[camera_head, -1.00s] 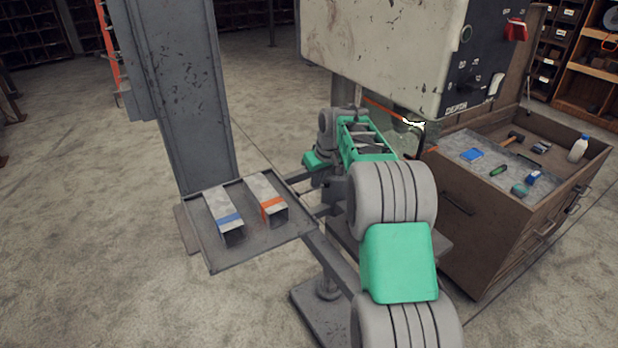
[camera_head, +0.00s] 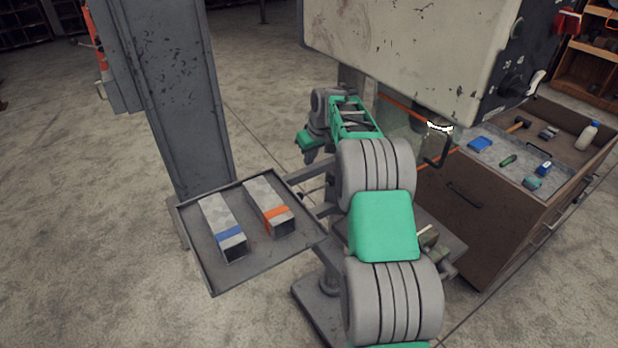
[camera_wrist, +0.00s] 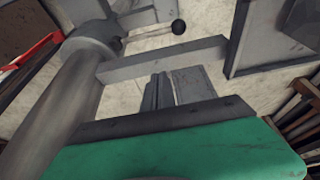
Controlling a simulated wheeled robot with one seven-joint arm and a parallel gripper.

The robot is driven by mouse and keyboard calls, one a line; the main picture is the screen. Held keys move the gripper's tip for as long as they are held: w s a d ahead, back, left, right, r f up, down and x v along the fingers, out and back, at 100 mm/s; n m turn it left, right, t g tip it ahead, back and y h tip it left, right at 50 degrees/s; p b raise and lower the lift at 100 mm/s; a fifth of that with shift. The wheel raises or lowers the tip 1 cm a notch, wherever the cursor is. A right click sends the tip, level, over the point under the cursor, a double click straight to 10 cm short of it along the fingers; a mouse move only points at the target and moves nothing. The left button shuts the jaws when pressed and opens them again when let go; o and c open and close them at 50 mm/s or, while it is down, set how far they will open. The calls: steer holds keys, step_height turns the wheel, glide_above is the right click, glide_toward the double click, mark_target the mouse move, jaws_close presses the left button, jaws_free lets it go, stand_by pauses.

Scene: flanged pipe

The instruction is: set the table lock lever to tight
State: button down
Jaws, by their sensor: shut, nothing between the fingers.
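The lock lever (camera_wrist: 152,32) shows in the wrist view as a thin rod with a black ball knob (camera_wrist: 178,27). It sticks out from a grey collar (camera_wrist: 92,42) around a round column, at the top of the picture. My gripper (camera_wrist: 173,80) is shut and empty, with its fingers pointing up the picture below the lever and a grey bar. The fingers look apart from the lever. In the head view my gripper (camera_head: 311,155) is beyond the tray, left of my forearm. I cannot make out the lever clearly there, and my arm hides much of the column.
A grey tray (camera_head: 212,278) with two rectangular tubes, blue-banded and orange-banded, is at the left beside a thick steel post (camera_head: 170,90). The machine head (camera_head: 400,50) hangs above my arm. A wooden cabinet (camera_head: 485,225) with tools stands right. Open floor lies at left.

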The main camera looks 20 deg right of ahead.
mark_target(315, 189)
step_height(315, 189, down, 10)
steer(key=p, duration=0.4)
steer(key=shift+s, duration=0.3)
steer(key=shift+a, duration=0.1)
